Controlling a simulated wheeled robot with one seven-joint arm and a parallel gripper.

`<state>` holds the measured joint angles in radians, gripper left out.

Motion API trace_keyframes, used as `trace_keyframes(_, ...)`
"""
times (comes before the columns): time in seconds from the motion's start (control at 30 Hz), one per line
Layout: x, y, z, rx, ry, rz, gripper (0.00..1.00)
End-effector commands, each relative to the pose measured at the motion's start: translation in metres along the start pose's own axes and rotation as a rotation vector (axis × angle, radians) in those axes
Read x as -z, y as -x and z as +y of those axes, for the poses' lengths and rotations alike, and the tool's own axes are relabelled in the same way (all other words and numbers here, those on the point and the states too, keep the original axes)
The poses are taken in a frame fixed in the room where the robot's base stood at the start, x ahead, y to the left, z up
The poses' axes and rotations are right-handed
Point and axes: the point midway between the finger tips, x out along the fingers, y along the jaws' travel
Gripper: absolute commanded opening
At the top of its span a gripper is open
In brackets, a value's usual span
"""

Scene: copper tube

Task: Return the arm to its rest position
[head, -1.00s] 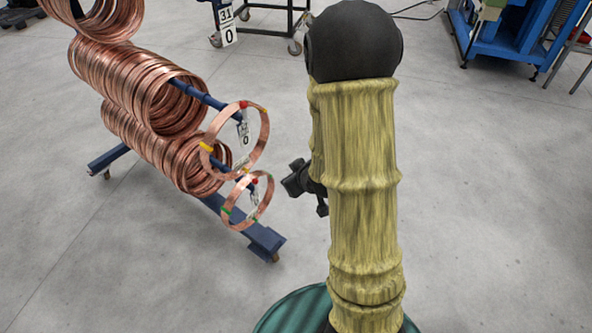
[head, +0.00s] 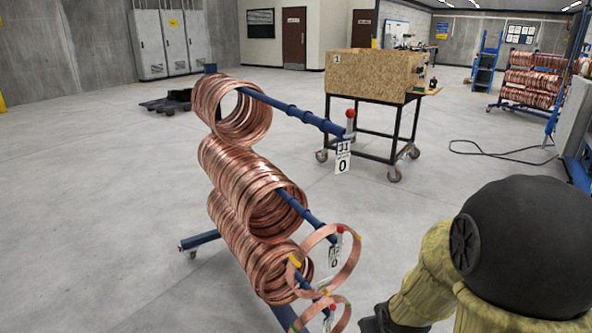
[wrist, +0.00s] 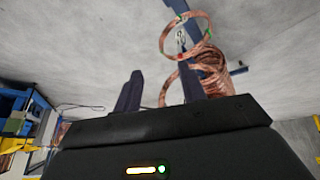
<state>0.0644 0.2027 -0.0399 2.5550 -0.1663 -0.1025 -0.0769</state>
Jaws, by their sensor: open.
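In the head view my arm, in a yellowish sleeve with a black joint cover, fills the lower right corner. A small dark part at the bottom edge there is too cut off to read. Copper tube coils (head: 245,190) hang on the blue arms of a rack to the left of my arm. The coils also show in the wrist view (wrist: 212,75), beyond the right finger, which overlaps them in the picture. I cannot tell the distance between them.
A wooden box (head: 365,75) marked 1 stands on a black wheeled cart (head: 393,175) behind the rack. Another rack of copper coils (head: 535,80) stands far right. A black cable (head: 490,150) lies on the floor. Open concrete floor lies left of the rack.

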Motion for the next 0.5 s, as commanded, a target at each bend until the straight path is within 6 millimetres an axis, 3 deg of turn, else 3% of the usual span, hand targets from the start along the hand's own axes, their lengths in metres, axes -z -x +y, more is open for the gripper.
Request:
trace_keyframes(0.43,-0.045,0.067,-0.041,0.060,-0.151,-0.251,0.41)
trace_keyframes(0.5,-0.037,0.081,-0.038,0.058,-0.151,-0.252,0.41)
